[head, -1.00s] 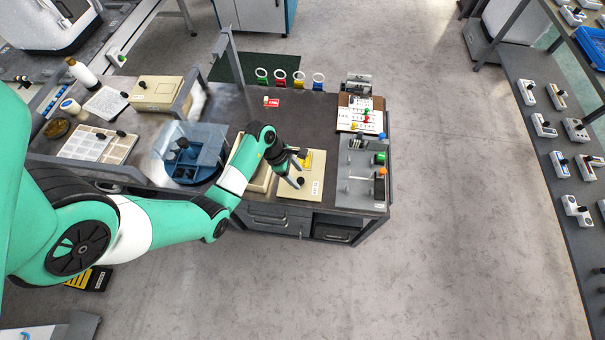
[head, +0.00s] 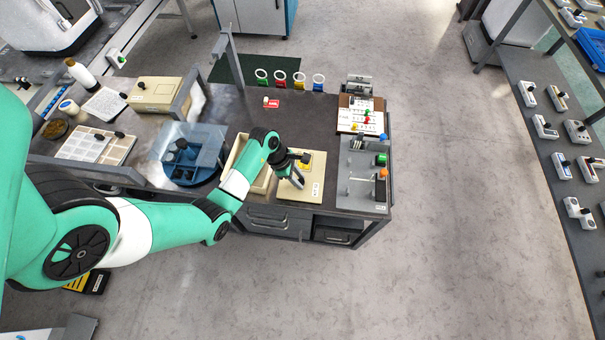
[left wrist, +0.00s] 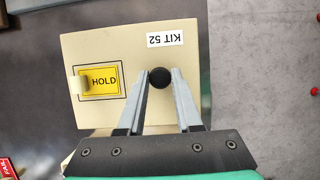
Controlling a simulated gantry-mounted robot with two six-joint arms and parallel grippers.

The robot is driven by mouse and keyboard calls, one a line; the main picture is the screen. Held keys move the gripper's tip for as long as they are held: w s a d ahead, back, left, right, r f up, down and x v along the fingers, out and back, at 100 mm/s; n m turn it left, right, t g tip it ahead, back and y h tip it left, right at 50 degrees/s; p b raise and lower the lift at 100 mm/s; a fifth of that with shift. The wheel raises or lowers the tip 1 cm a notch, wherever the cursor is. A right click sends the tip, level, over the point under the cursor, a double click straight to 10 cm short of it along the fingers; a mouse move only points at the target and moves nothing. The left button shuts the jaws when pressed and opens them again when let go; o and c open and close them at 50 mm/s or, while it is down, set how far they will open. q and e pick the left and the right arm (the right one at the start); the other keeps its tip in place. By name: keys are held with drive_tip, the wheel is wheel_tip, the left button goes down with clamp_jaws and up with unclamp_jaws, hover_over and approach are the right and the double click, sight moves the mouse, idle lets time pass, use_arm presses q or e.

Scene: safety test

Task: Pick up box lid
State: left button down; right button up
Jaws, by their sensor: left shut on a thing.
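The box lid (head: 315,190) is a flat cream plate with a yellow HOLD label, a KIT 52 sticker and a round black knob. In the head view it is at the front of the dark workbench. The lid (left wrist: 112,50) fills the middle of the left wrist view, with its knob (left wrist: 160,77) between my fingertips. My left gripper (head: 299,182) is shut on that knob from above. I cannot tell whether the lid is raised. A cream open box (head: 262,183) is just left of it, partly hidden by my left arm. My right gripper is not in view.
A clear-sided blue container (head: 205,143) stands left of the box. A grey panel with coloured parts (head: 352,190) is close on the lid's right. Coloured rings (head: 280,77) stand at the back edge. The bench middle around the red tag (head: 271,102) is mostly clear.

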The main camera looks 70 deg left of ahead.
use_arm(q)
drive_tip(key=shift+r, duration=0.15)
drive_tip(key=shift+r+p, duration=0.55)
drive_tip(key=shift+r, duration=0.05)
wheel_tip(320, 180, up, 2)
drive_tip(key=shift+r+p, duration=0.1)
drive_tip(key=shift+p, duration=0.55)
drive_tip(key=s+d+r+p, duration=0.3)
drive_tip(key=s+r+p, duration=0.3)
drive_tip(key=s+r, duration=0.3)
drive_tip(key=s, duration=0.4)
drive_tip(key=shift+s+d, duration=0.15)
drive_tip(key=shift+s, duration=0.05)
